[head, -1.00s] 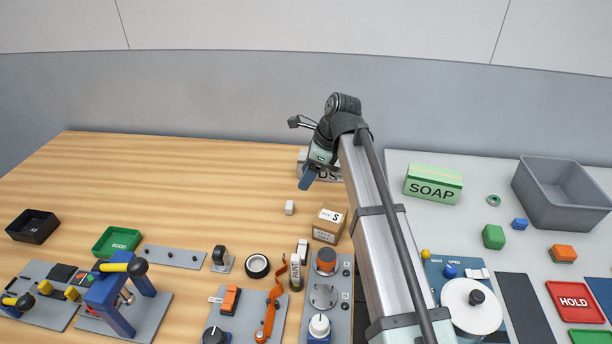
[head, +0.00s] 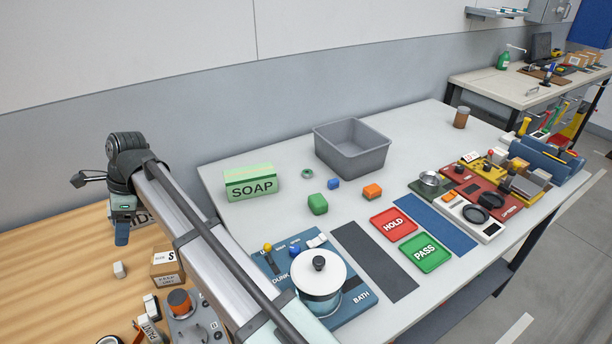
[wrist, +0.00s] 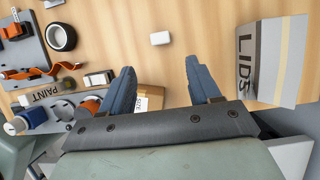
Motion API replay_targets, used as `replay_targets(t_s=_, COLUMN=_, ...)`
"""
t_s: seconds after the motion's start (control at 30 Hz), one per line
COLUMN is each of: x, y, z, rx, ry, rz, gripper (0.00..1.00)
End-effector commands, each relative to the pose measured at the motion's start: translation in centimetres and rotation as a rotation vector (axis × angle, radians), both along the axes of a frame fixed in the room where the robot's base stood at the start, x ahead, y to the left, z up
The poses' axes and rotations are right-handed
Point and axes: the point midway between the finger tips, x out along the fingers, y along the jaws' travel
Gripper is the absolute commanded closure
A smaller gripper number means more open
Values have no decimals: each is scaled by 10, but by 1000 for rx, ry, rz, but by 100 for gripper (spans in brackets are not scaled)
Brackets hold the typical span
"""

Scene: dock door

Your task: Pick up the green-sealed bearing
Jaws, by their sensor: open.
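A small green ring with a pale centre (head: 307,173), which looks like the green-sealed bearing, lies on the pale table right of the soap box in the head view. My gripper (head: 122,236) hangs over the wooden table at the left, well away from the ring. In the wrist view my gripper (wrist: 160,78) has its two blue fingers spread with nothing between them. The ring does not show in the wrist view.
The green SOAP box (head: 251,184) stands left of the ring, and a grey bin (head: 352,165) stands to its right. A green block (head: 318,204), a blue block (head: 334,184) and an orange block (head: 372,191) lie nearby. A small white block (wrist: 160,38) lies on the wooden table.

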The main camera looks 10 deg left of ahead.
Motion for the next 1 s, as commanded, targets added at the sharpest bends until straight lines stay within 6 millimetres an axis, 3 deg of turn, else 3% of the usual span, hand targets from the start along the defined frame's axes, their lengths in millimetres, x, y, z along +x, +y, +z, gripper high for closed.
replay_targets(t_s=0.47, x=0, y=0, z=0, rx=0, ry=0, rz=0, gripper=38)
replay_targets(t_s=0.53, x=0, y=0, z=0, rx=0, ry=0, rz=0, gripper=32)
replay_targets(t_s=0.77, x=1, y=0, z=0, rx=0, ry=0, rz=-1, gripper=32)
replay_targets(t_s=0.87, x=10, y=-5, z=0, rx=0, ry=0, rz=-14, gripper=32)
replay_targets(t_s=1.0, x=47, y=-24, z=0, rx=0, ry=0, rz=-67, gripper=32)
